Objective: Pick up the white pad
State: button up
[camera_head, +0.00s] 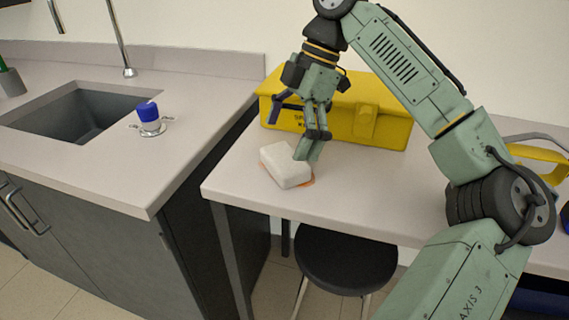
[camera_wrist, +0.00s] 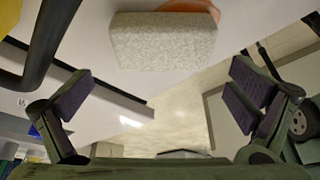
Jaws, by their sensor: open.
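The white pad (camera_head: 287,166) is a pale block with rounded edges, lying on the light table near its front left corner. An orange layer or piece shows at its lower edge. In the wrist view the white pad (camera_wrist: 163,42) is at the top, with orange behind it. My gripper (camera_head: 306,150) is just right of the pad and above the table in the head view. In the wrist view my gripper (camera_wrist: 160,98) has its two dark-padded fingers wide apart, with nothing between them. The pad lies beyond the fingertips.
A yellow box (camera_head: 385,112) stands on the table behind my gripper. A yellow-handled thing (camera_head: 540,160) is at the far right. To the left is a counter with a sink (camera_head: 75,115) and a blue-capped fitting (camera_head: 149,118). A black stool (camera_head: 345,255) is below the table edge.

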aim_at(278, 158)
jog(key=shift+x, duration=2.35)
jog(key=shift+s+d, duration=0.1)
jog(key=shift+d, duration=0.05)
jog(key=shift+c, duration=0.6)
jog(key=c, duration=0.6)
jog(key=shift+r, duration=0.4)
jog(key=r, duration=0.2)
jog(key=shift+s+d+r, duration=0.25)
jog(key=shift+s+d, duration=0.05)
jog(key=shift+d, duration=0.05)
jog(key=s+d, duration=0.3)
jog(key=s+d+r, duration=0.1)
jog(key=s+d, duration=0.2)
jog(key=s+d+b, duration=0.1)
jog(key=s+d, duration=0.2)
jog(key=shift+s+d+r, duration=0.25)
jog(key=shift+s+d, duration=0.05)
jog(key=shift+d, duration=0.05)
jog(key=shift+s+d, duration=0.5)
jog(key=shift+s, duration=0.05)
